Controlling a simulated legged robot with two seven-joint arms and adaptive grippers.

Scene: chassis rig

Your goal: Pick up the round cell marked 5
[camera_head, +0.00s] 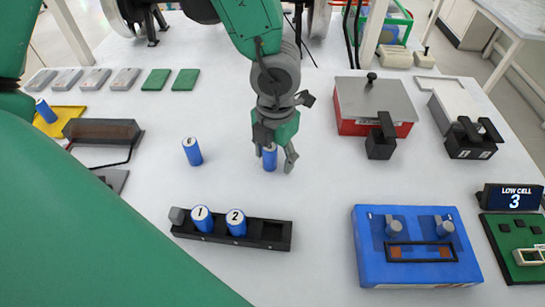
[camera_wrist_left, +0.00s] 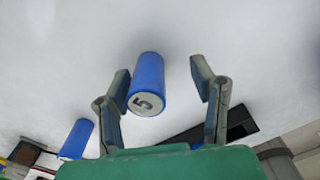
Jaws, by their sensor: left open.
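The round cell marked 5 is a blue cylinder (camera_head: 270,160) standing on the white table in the middle of the head view. In the left wrist view the cell (camera_wrist_left: 148,84) shows its pale end with a dark 5. My left gripper (camera_head: 275,153) is open around it, one finger on each side. In the left wrist view the cell lies between the fingers of the gripper (camera_wrist_left: 160,80), closer to the left finger; I cannot tell whether they touch. My right gripper is not in view.
Another blue cell (camera_head: 192,152) stands to the left. A black rack (camera_head: 274,236) in front holds cells 1 (camera_head: 201,218) and 2 (camera_head: 236,222), with an empty slot at right. A blue device (camera_head: 372,268) and a red box (camera_head: 350,128) stand right. A display (camera_head: 514,197) reads "LOW CELL 3".

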